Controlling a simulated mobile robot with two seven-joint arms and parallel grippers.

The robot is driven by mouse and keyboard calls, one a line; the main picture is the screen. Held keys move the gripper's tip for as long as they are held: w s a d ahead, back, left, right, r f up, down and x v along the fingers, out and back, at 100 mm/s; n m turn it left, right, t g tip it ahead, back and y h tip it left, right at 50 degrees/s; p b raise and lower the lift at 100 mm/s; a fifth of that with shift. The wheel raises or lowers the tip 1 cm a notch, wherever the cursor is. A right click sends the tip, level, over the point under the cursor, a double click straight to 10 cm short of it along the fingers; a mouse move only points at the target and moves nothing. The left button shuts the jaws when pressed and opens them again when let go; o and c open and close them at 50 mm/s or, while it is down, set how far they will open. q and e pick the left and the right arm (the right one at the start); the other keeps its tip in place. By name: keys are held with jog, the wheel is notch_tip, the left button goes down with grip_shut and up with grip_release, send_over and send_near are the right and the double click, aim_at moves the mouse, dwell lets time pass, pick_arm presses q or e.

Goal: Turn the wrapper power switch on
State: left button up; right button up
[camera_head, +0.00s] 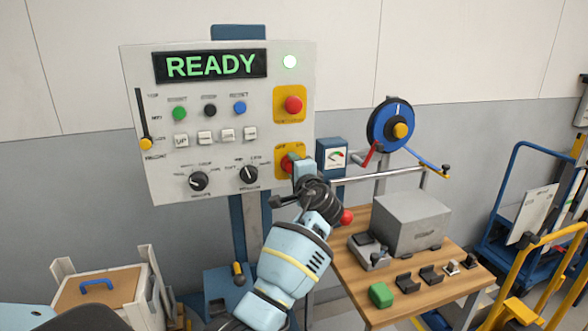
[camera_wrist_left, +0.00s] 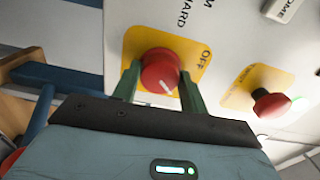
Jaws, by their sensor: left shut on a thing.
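The red rotary power switch (camera_head: 286,163) sits on a yellow plate at the panel's lower right. My left gripper (camera_head: 297,168) covers part of it. In the left wrist view the fingers are shut on the sides of the red knob (camera_wrist_left: 160,70), which has a white pointer mark. The word OFF (camera_wrist_left: 206,58) shows on its plate (camera_wrist_left: 137,40). My right gripper is in neither view.
A red mushroom button (camera_head: 293,105) on another yellow plate sits above the switch and also shows in the left wrist view (camera_wrist_left: 273,102). Black dials (camera_head: 198,181) are left of it. A wooden table (camera_head: 415,300) with a grey box (camera_head: 410,222) stands at right.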

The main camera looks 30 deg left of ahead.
pick_arm(q)
jog(key=shift+m, duration=0.3)
jog(key=o, duration=1)
jog(key=shift+d, duration=0.15)
jog(key=v, duration=0.7)
jog(key=shift+s+d, duration=0.15)
jog(key=shift+s, duration=0.15)
